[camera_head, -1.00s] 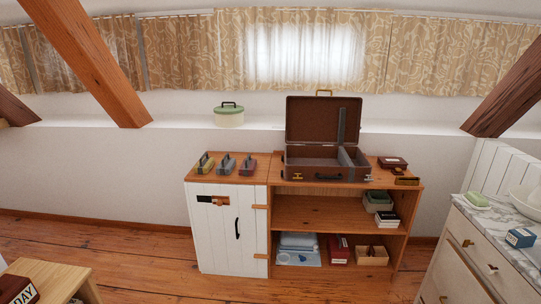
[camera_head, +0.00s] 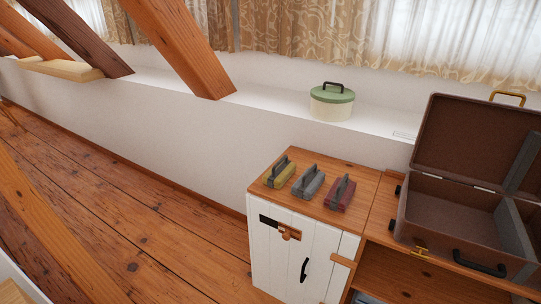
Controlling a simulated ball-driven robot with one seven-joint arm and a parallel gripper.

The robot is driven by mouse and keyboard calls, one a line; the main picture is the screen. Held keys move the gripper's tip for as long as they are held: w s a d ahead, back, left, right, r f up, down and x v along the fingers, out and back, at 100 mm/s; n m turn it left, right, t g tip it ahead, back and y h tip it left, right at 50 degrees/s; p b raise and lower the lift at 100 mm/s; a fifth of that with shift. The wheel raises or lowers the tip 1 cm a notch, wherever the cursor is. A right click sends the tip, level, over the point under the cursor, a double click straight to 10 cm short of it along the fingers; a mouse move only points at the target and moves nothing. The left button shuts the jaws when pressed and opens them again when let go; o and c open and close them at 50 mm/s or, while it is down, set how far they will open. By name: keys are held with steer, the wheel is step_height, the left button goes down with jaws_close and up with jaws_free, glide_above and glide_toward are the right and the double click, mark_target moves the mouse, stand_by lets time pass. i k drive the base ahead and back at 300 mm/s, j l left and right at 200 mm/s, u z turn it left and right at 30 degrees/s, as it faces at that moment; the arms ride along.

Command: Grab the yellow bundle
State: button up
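The yellow bundle (camera_head: 281,174) lies on the wooden top of the white cabinet, leftmost in a row of three. It is a small block with a dark grey handle-like piece standing along its top. A grey-blue bundle (camera_head: 308,182) lies just to its right, and a dark red bundle (camera_head: 340,192) lies to the right of that. The three lie side by side with narrow gaps. My gripper is not in view.
The cabinet top (camera_head: 365,183) has bare wood right of the bundles. An open brown suitcase (camera_head: 470,200) stands further right. A cream pot with a green lid (camera_head: 331,103) stands on the ledge behind. Slanted timber braces (camera_head: 180,45) rise at left. The plank floor (camera_head: 130,200) left of the cabinet looks clear.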

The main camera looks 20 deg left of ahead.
mark_target(276, 177)
steer(key=i+u, duration=0.25)
steer(key=i, duration=0.3)
steer(key=i+u, duration=0.3)
steer(key=i, duration=0.25)
steer(key=i+l+u, duration=0.25)
steer(key=i, duration=0.25)
